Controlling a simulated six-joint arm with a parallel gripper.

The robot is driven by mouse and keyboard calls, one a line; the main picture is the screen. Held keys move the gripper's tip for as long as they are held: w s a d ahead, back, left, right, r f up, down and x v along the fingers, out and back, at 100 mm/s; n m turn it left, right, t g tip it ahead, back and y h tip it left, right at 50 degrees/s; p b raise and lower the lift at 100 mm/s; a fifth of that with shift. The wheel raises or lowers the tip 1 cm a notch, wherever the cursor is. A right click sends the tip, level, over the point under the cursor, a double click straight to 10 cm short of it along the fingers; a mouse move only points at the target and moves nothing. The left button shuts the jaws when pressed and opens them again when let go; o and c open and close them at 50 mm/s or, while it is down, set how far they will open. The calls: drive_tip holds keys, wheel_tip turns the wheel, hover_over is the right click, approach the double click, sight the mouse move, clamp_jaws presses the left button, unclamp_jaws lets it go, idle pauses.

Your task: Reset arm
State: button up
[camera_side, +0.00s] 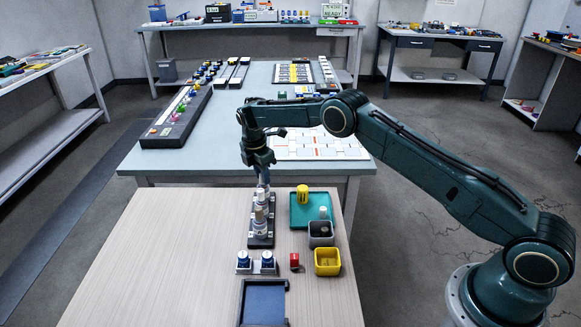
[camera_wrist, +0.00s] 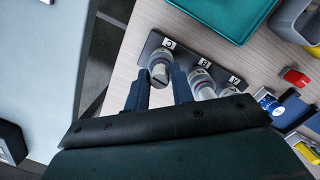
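A dark rack (camera_side: 259,241) stands on the light wooden table with several pale grey cylinders (camera_side: 261,214) in a row. In the wrist view the rack (camera_wrist: 185,55) has white labels beside its cylinders. My gripper (camera_side: 263,184) points down over the far end of the rack. In the wrist view its two blue fingers (camera_wrist: 159,84) are apart, with the end cylinder (camera_wrist: 159,67) showing between and beyond their tips. A gap seems to show on each side of that cylinder. I cannot tell how far down the fingers reach around it.
Right of the rack are a green tray (camera_side: 312,222) with a yellow cylinder (camera_side: 302,195), a grey bin (camera_side: 321,240), a yellow bin (camera_side: 327,270) and a red block (camera_side: 294,261). Blue-topped items (camera_side: 256,264) and a blue-floored tray (camera_side: 263,306) stand nearer. The table's left side is clear.

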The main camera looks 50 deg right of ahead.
drive_tip(key=shift+o, duration=0.5)
drive_tip(key=o, duration=0.8)
drive_tip(key=shift+r, duration=0.75)
idle(0.5)
drive_tip(key=shift+r, duration=2.85)
drive_tip(key=shift+r, duration=0.15)
